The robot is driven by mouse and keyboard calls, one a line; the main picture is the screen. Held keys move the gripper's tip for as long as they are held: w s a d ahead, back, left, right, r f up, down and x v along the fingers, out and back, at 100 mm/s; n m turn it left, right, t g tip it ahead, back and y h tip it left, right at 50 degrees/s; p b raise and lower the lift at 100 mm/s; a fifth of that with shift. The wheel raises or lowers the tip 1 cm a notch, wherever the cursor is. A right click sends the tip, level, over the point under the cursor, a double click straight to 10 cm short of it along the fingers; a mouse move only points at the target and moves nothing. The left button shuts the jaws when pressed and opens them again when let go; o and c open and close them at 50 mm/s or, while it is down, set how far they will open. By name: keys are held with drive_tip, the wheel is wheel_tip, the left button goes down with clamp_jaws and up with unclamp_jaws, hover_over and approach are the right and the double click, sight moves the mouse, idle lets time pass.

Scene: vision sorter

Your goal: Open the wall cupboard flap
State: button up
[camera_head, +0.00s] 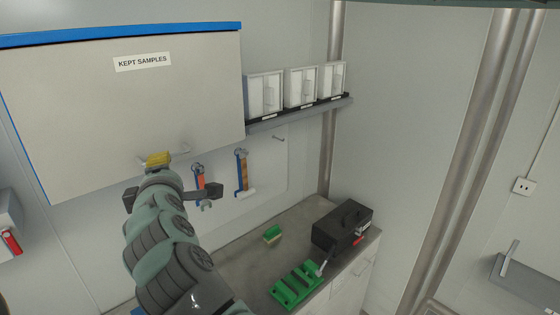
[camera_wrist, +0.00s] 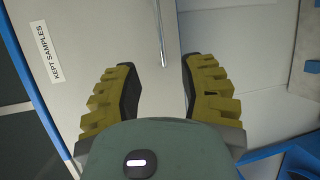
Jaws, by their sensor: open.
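The wall cupboard flap (camera_head: 70,110) is a large grey panel with a blue top edge and a "KEPT SAMPLES" label (camera_head: 142,62). It looks shut. A thin metal bar handle (camera_head: 182,150) is near its lower edge. My gripper (camera_head: 158,158) is at this handle and hides its middle in the head view. In the wrist view my gripper (camera_wrist: 158,72) has its yellow, dark-padded fingers spread apart. The handle (camera_wrist: 162,35) runs down toward the gap between the fingertips, touching neither finger. How far it lies beyond the tips I cannot tell.
A shelf (camera_head: 300,115) with several white boxes is right of the cupboard. Tools (camera_head: 241,172) hang below. The counter (camera_head: 235,262) holds a black case (camera_head: 340,226), a green rack (camera_head: 297,286) and a small green-topped block (camera_head: 272,233).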

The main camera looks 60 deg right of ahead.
drive_tip(key=shift+b+x, duration=2.95)
drive_tip(key=shift+x, duration=3.55)
drive_tip(key=shift+w, duration=0.35)
drive_tip(key=shift+o, duration=0.2)
clamp_jaws()
